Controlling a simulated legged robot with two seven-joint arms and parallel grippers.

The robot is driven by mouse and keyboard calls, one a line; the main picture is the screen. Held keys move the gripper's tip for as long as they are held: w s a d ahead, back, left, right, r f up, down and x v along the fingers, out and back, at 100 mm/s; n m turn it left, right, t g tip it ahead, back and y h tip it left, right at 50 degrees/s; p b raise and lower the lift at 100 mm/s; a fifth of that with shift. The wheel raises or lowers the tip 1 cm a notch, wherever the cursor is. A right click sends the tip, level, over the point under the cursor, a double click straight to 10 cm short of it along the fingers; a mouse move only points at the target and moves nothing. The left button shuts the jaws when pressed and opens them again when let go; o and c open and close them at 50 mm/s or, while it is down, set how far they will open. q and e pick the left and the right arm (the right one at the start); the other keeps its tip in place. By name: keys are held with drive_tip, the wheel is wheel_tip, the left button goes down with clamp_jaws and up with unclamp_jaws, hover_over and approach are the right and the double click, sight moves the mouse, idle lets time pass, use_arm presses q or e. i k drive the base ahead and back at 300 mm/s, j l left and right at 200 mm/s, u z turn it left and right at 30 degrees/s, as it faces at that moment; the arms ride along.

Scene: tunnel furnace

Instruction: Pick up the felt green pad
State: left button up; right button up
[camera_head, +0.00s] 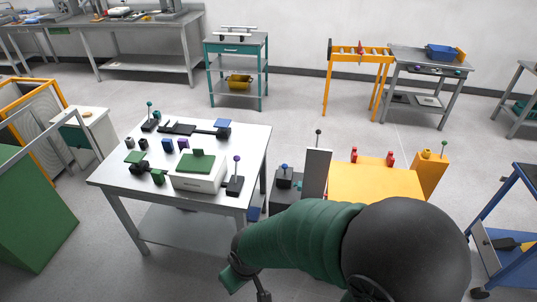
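Several green pieces lie on the white-topped table (248,142), and I cannot tell which is felt. One flat green pad (134,157) lies at the left on a dark block. A green piece (158,178) sits near the front left. Another green part (198,161) is on top of a white box (197,181). My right arm comes in from the lower right. Its end, with the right gripper (247,285), is low in front of the table, apart from the pads. The fingers are too unclear to tell open from shut. My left gripper is not in view.
The table also carries dark and blue blocks and a stand with a purple knob (236,176). A yellow table (376,183) with red items stands to the right. A green slanted box (34,215) is at the left. Open floor lies behind the table.

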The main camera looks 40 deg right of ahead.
sight(198, 162)
drive_tip(key=z, duration=0.75)
drive_tip(key=i, duration=0.05)
